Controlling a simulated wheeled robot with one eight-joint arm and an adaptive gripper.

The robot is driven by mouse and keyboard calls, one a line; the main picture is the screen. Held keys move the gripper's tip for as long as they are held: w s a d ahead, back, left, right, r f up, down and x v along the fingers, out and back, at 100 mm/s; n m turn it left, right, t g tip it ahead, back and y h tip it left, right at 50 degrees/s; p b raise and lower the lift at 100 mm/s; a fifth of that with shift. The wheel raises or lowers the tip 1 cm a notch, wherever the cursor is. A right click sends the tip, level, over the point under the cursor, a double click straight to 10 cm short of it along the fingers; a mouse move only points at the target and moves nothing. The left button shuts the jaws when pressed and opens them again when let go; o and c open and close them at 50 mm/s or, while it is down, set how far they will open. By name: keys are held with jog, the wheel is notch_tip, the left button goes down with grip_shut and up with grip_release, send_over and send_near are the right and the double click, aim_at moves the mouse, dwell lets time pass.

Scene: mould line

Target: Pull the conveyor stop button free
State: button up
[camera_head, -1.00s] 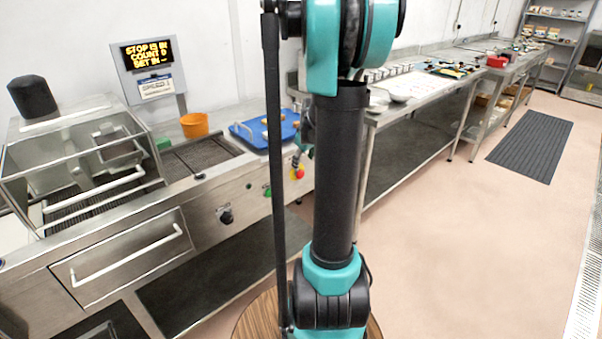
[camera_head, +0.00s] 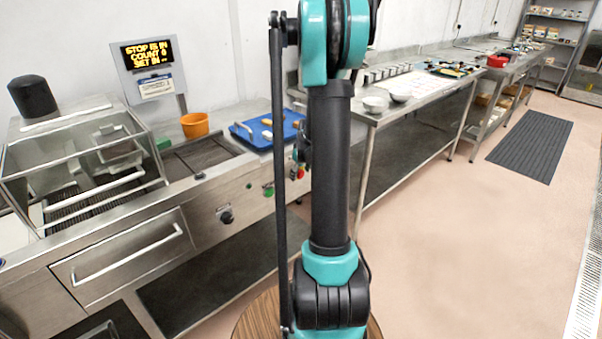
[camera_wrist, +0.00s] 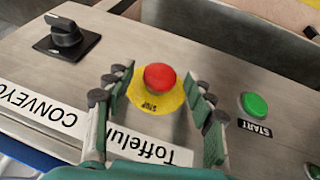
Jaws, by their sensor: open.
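The conveyor stop button (camera_wrist: 160,77) is a red mushroom head on a yellow disc (camera_wrist: 146,98) marked STOP, on the machine's steel panel in the wrist view. My gripper (camera_wrist: 162,85) is open, with one finger to each side of the red head. The fingers look apart from the button; their exact distance from the panel I cannot tell. In the head view a small part of the red button (camera_head: 301,172) shows beside my arm, which hides most of the gripper.
A green START button (camera_wrist: 254,105) is right of the stop button in the wrist view, and a black rotary knob (camera_wrist: 66,34) is at upper left. A blue tray (camera_head: 266,133) and an orange tub (camera_head: 194,125) stand on the machine.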

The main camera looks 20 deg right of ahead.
jog(key=shift+c, duration=0.2)
grip_shut()
jog(key=shift+s, duration=0.15)
jog(key=shift+s+d, duration=0.2)
jog(key=shift+s, duration=0.15)
jog(key=shift+o, duration=0.2)
grip_release()
jog(key=shift+r, duration=0.1)
jog(key=v, duration=1.1)
jog(key=shift+s+r, duration=0.25)
jog(key=shift+r, duration=0.1)
